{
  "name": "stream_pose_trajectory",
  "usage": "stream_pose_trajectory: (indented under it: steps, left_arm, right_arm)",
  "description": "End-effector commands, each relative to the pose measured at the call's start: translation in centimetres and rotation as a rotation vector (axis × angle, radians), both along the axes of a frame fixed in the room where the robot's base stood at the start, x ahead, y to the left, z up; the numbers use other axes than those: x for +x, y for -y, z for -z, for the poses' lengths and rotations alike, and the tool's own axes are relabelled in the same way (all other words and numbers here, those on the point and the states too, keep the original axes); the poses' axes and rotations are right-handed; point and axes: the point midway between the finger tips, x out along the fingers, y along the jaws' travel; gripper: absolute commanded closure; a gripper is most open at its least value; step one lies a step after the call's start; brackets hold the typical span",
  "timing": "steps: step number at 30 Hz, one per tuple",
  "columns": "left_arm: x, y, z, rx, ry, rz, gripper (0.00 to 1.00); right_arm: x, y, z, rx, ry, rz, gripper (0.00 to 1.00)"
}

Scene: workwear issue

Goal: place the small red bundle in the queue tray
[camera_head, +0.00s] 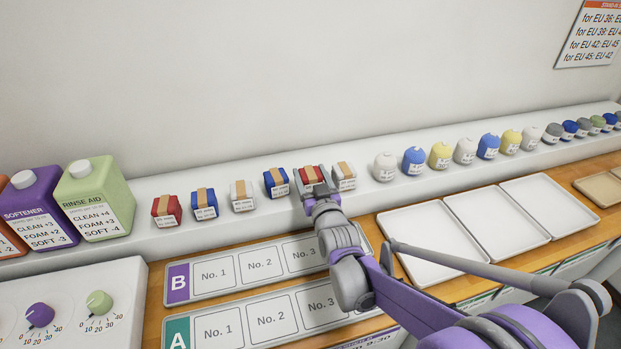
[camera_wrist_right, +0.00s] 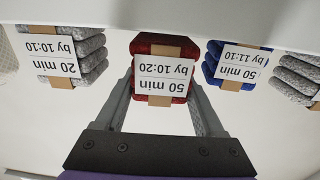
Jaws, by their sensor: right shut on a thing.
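My right gripper (camera_head: 309,190) is shut on a red bundle (camera_head: 312,175) in the row on the white ledge. In the right wrist view the red bundle (camera_wrist_right: 163,65) sits between both fingers, with a tan band and a label reading "50 min by 10:20". I cannot tell whether it is off the ledge. Another red bundle (camera_head: 166,210) stands at the row's left end. Tray B (camera_head: 205,283) and tray A (camera_head: 240,320) lie on the wooden counter with numbered places; their right parts are hidden by my arm. Which is the queue tray is not readable. My left gripper is out of view.
A blue bundle (camera_head: 276,182) and a grey bundle (camera_head: 344,177) stand close on either side of the held one. A white three-part tray (camera_head: 430,235) on the counter is empty. Detergent bottles (camera_head: 95,199) stand left.

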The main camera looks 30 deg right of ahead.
Motion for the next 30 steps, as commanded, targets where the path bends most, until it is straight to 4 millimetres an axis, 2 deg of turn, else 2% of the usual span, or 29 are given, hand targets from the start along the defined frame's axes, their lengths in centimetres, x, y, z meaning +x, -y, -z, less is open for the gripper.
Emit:
stream_pose_trajectory:
  steps: [14,15,18,20,27,30]
  left_arm:
    - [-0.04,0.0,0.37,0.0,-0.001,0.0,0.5]
    - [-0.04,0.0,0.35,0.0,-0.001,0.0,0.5]
    - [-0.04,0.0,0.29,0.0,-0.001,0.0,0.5]
    - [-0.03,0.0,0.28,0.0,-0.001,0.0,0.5]
    - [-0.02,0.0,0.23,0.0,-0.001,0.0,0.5]
    - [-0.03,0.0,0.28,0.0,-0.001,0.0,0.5]
  right_arm:
    - [-0.01,0.01,1.04,0.001,0.0,0.0,0.95]
    - [-0.01,0.01,1.03,0.001,0.0,0.0,0.26]
    - [-0.01,0.01,0.95,0.001,0.0,0.0,0.08]
    - [-0.01,0.01,0.94,0.001,0.0,0.0,0.0]
    - [-0.06,-0.01,0.91,0.001,0.001,0.0,0.0]
    - [-0.77,-0.21,0.91,0.001,0.001,0.0,0.0]
